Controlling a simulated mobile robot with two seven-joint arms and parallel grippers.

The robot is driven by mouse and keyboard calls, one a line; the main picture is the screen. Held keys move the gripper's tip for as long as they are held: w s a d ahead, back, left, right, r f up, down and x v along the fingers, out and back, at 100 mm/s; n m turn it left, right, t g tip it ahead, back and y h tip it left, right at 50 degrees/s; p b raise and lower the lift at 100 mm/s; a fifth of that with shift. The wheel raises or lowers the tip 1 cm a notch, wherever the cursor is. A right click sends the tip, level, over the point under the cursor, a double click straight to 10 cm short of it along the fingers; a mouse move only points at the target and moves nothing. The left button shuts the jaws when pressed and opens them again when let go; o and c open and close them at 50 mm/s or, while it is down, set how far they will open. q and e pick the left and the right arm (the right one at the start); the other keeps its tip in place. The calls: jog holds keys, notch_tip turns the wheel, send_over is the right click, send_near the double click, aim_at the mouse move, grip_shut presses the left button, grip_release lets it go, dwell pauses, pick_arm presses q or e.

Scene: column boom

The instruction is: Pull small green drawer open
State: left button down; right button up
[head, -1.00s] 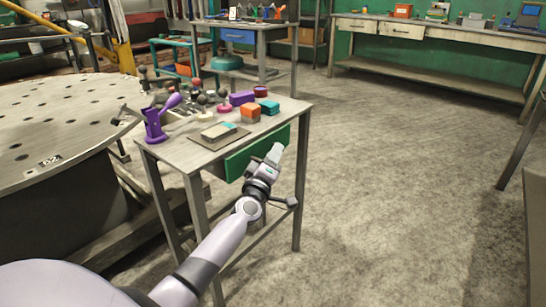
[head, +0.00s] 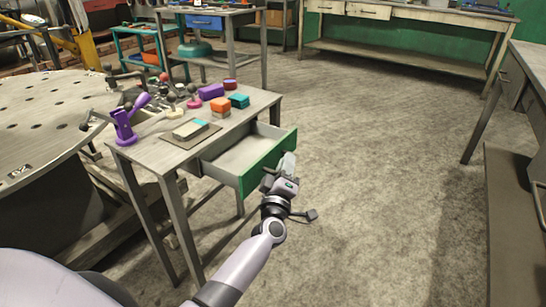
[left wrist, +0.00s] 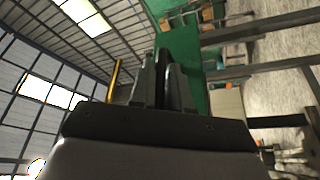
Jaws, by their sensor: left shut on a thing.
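The small green drawer (head: 268,160) sticks out from the front of a small grey table (head: 150,155) in the head view. Its pale inside shows and looks empty. My left gripper (head: 285,168) is at the outer face of the green front and is shut on the drawer's handle, which the fingers mostly hide. In the left wrist view my left gripper's dark fingers (left wrist: 163,85) stand close together against the green front (left wrist: 190,60). My right gripper is in neither view.
A round perforated table (head: 45,115) stands at the left, a grey bench (head: 525,65) at the right. The floor (head: 380,150) between is clear.

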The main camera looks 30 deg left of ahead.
pick_arm(q)
jog(key=c, duration=1.2)
grip_release()
jog(key=shift+a, duration=0.1)
jog(key=shift+o, duration=0.2)
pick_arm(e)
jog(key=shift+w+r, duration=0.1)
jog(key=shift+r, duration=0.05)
pick_arm(q)
jog(key=shift+s, duration=0.15)
jog(key=shift+s+f, duration=0.15)
jog(key=shift+s, duration=0.15)
jog(key=p+v, duration=0.1)
jog(key=v, duration=0.5)
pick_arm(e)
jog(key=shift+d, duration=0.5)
pick_arm(q)
jog(key=shift+s, duration=0.15)
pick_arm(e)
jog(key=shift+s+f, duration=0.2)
